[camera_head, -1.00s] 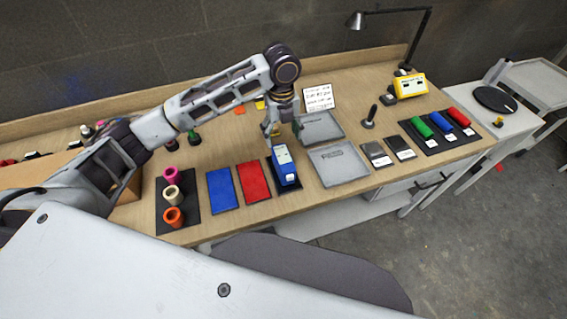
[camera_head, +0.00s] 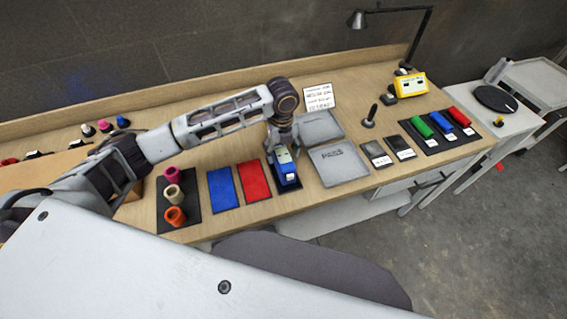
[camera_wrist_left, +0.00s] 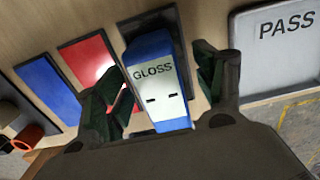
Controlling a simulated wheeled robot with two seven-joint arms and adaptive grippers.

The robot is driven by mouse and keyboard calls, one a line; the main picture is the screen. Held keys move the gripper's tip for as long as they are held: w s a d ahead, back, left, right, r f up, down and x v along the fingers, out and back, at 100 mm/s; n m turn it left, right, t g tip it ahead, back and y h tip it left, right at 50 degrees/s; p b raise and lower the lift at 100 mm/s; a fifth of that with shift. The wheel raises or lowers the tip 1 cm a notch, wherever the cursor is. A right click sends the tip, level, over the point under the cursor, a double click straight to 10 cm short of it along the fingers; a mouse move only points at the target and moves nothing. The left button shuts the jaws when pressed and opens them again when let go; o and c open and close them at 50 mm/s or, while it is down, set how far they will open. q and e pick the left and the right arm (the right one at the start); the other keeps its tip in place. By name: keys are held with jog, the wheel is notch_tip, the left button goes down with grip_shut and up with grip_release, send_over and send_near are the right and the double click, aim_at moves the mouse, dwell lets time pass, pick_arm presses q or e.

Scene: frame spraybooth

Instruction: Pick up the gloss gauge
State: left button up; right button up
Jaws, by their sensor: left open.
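The gloss gauge (camera_head: 286,169) is a blue block with a white face, standing on a dark mat (camera_head: 289,186) on the bench. In the left wrist view the gauge (camera_wrist_left: 155,85) shows the word GLOSS. My left gripper (camera_head: 281,157) is right above the gauge in the head view. In the left wrist view its two dark green fingers (camera_wrist_left: 157,95) are spread, one on each side of the gauge, with a gap showing at both sides. My right gripper is not in view.
A blue panel (camera_head: 222,190) and a red panel (camera_head: 253,181) lie left of the gauge. A grey PASS tray (camera_head: 338,164) lies close on its right. Coloured rolls (camera_head: 174,195) stand further left, and a lamp (camera_head: 425,40) stands at the back right.

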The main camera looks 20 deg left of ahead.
pick_arm(q)
jog(key=shift+f, duration=0.1)
jog(key=shift+f, duration=0.55)
jog(key=shift+a+f+p, duration=0.2)
jog(key=shift+f+p, duration=0.25)
jog(key=shift+f, duration=1.5)
jog(key=shift+c, duration=0.2)
jog(key=c, duration=1.4)
jog(key=shift+o, duration=0.2)
jog(key=shift+r, duration=0.1)
jog(key=shift+r+b, duration=0.45)
jog(key=shift+r, duration=4.5)
jog(key=shift+f+b, duration=0.5)
jog(key=shift+f, duration=3.4)
